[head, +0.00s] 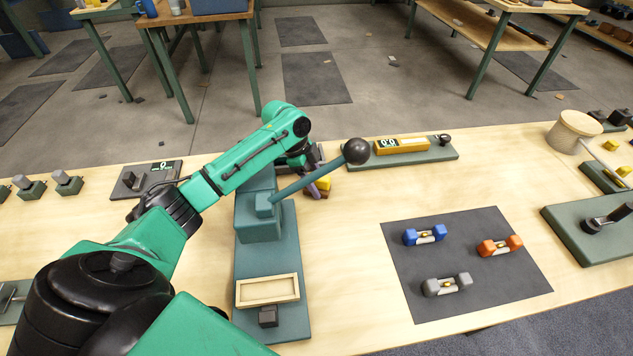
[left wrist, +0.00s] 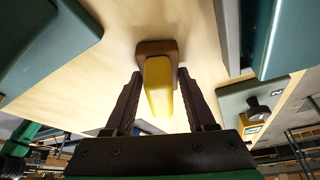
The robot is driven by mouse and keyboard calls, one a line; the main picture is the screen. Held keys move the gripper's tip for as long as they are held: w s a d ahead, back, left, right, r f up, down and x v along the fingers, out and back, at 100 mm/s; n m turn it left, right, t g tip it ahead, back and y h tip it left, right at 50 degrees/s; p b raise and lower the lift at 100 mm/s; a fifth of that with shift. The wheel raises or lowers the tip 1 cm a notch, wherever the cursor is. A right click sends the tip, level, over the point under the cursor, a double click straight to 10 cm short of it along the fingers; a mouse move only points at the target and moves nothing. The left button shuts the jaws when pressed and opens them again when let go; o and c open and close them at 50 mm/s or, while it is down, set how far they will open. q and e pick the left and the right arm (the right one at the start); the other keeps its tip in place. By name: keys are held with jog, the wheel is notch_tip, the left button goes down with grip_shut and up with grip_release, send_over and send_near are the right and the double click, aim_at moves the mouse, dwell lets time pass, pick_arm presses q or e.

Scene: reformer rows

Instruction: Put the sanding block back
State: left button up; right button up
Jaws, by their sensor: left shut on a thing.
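The sanding block, with a yellow upper part and a brown base, shows in the left wrist view (left wrist: 159,88) between the two dark fingers. My left gripper (left wrist: 158,74) is shut on the block; in the head view the gripper (head: 317,184) is partly hidden by the lever and press. I cannot tell whether the block touches the bench. My right gripper is not in view.
The teal press (head: 262,225) with a black-knobbed lever (head: 357,151) stands close to my left gripper. Behind it lies a teal base with a yellow gauge (head: 400,145). A dark mat (head: 480,285) holds blue, orange and grey dumbbell-shaped pieces. Bench between press and mat is clear.

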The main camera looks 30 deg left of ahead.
pick_arm(q)
jog(key=o, duration=1.3)
jog(key=shift+f, duration=0.1)
jog(key=v, duration=1.2)
jog(key=shift+r, duration=0.2)
